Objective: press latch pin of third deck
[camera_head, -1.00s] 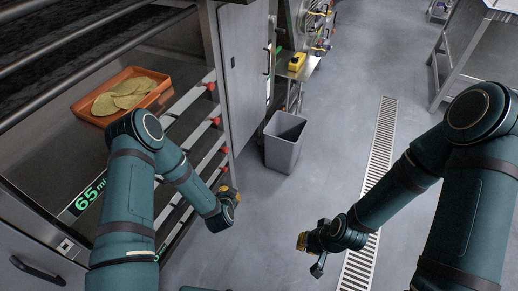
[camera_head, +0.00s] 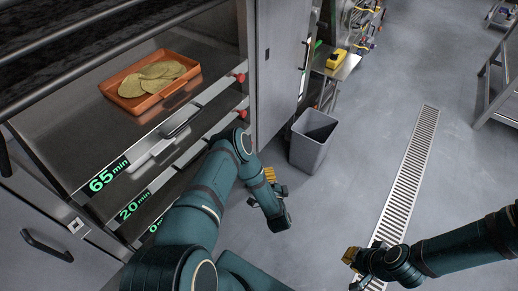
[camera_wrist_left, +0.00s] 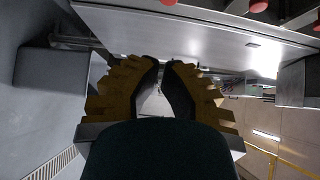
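The cooling rack's decks have red latch pins at their right ends. In the head view one pin (camera_head: 240,77) is at the 65 min deck and another (camera_head: 241,113) is one deck lower; my left arm hides the lower pins. My left gripper (camera_head: 270,178) hangs right of the rack, below the visible pins and apart from them. In the left wrist view its yellow-padded fingers (camera_wrist_left: 165,85) have a narrow empty gap between them. Red pins (camera_wrist_left: 258,5) show at that view's top edge. My right gripper (camera_head: 352,268) is low over the floor, too small to judge its opening.
An orange tray (camera_head: 150,103) with several flat brown chips sits on the 65 min deck. A grey bin (camera_head: 308,150) stands right of the rack. A yellow device (camera_head: 336,59) lies on a metal stand behind it. Open floor with a drain grate (camera_head: 410,170) is to the right.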

